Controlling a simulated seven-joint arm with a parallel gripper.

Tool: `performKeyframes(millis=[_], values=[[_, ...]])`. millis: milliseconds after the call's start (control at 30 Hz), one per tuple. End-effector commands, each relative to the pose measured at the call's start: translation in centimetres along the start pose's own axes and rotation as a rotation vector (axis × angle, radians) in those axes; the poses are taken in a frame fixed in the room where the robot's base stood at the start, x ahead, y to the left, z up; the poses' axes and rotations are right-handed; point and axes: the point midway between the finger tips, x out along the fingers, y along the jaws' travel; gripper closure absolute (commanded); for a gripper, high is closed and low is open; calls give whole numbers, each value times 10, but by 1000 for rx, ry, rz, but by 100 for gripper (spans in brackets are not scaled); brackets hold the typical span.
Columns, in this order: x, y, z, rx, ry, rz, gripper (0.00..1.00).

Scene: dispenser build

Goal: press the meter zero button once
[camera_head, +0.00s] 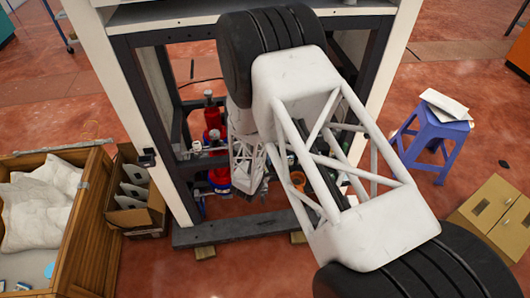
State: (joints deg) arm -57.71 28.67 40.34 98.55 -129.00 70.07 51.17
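The dispenser (97,50) stands upright in the middle, an open cabinet with white side panels and a dark inner frame. Red and blue parts (213,120) show inside it, left of my arm. I cannot make out the meter or its zero button; much of the cabinet's inside is behind my arm. My white lattice arm crosses the picture from lower right to the top, and a smaller white lattice link of it reaches down inside the frame. I cannot make out my gripper's fingers in this view.
A wooden crate (88,235) with white bags and a cardboard box (137,215) stand to the left. A dark beam (225,230) crosses the dispenser's front base. Red floor lies open around it.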

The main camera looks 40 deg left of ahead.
Motion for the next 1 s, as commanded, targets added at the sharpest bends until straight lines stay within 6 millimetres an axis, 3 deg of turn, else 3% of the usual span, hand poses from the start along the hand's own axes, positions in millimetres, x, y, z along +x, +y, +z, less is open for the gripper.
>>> performKeyframes(millis=[1000], values=[[7,4,-4,0,0,0,100]])
